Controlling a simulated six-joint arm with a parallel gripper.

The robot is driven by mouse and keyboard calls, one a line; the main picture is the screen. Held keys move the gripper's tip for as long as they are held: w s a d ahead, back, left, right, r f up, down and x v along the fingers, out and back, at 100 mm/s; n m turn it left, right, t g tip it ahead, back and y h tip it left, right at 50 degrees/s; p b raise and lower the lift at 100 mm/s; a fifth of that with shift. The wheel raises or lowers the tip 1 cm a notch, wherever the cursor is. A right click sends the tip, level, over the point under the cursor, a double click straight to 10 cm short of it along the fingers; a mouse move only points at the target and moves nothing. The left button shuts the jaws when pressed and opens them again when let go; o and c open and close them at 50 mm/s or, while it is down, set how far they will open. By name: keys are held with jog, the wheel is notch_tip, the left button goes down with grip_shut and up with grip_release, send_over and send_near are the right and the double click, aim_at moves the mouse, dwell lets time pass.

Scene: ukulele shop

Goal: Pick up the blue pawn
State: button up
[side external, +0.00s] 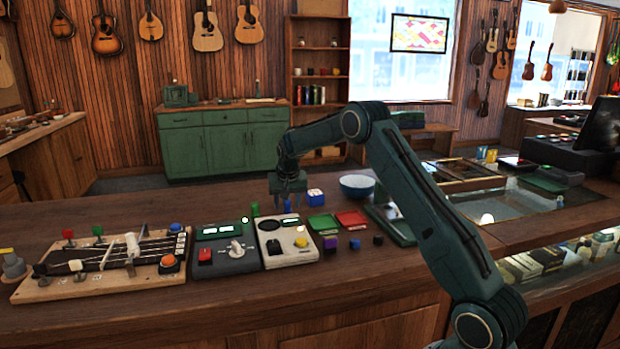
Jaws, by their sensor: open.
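The small blue pawn (288,206) stands on the wooden counter, just behind the pale device with the yellow button. My gripper (288,199) points down right over the pawn, with its fingers apart. The pawn shows between or just below the fingertips; I cannot tell how far down the fingers reach around it. The gripper holds nothing that I can see.
A green pawn (255,209) stands to the left. In front are a pale device (290,252), a dark device (225,262), green (323,223) and red (351,218) trays, and small cubes.

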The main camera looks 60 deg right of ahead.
jog(key=shift+c, duration=0.4)
jog(key=c, duration=0.9)
jog(key=shift+r, duration=0.1)
jog(key=shift+c, duration=0.2)
jog(key=shift+r, duration=4.95)
